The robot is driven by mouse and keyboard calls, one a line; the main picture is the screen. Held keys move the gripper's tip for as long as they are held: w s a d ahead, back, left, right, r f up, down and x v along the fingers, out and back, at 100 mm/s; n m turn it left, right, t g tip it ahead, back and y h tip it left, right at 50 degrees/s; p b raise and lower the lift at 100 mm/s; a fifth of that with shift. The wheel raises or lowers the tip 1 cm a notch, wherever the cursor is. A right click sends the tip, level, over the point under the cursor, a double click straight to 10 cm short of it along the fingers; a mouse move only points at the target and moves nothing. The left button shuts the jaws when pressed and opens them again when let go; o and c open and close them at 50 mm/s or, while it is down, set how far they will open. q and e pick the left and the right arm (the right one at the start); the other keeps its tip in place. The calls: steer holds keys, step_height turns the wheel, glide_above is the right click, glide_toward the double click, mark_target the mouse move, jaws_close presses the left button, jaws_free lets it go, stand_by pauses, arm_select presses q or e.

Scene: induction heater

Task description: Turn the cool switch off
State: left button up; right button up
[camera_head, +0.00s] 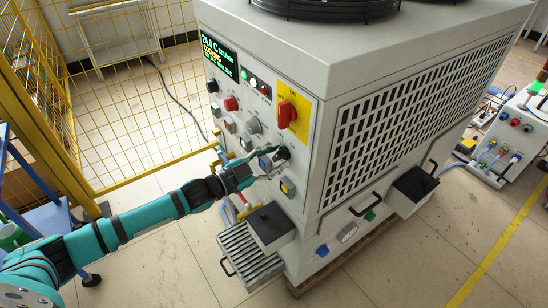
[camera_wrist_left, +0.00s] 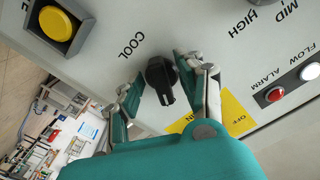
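The cool switch (camera_wrist_left: 161,76) is a black rotary knob on the light grey panel, beside the printed word COOL in the left wrist view. In the head view the dark knob (camera_head: 282,154) is on the machine's front panel, right at my fingertips. My left gripper (camera_wrist_left: 160,78) has its two fingers apart, one on each side of the knob. The fingertips are very close to the knob; I cannot tell whether they touch it. The left gripper also shows in the head view (camera_head: 264,163). My right gripper is not in view.
A yellow button (camera_wrist_left: 56,24) is near the knob. A red rotary switch (camera_head: 287,113) on a yellow plate is above it. A black-topped box (camera_head: 270,224) juts out below. A yellow mesh fence (camera_head: 130,100) stands left of the machine.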

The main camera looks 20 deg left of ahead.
arm_select(q)
steer(key=shift+c, duration=0.2)
steer(key=c, duration=0.7)
jaws_close()
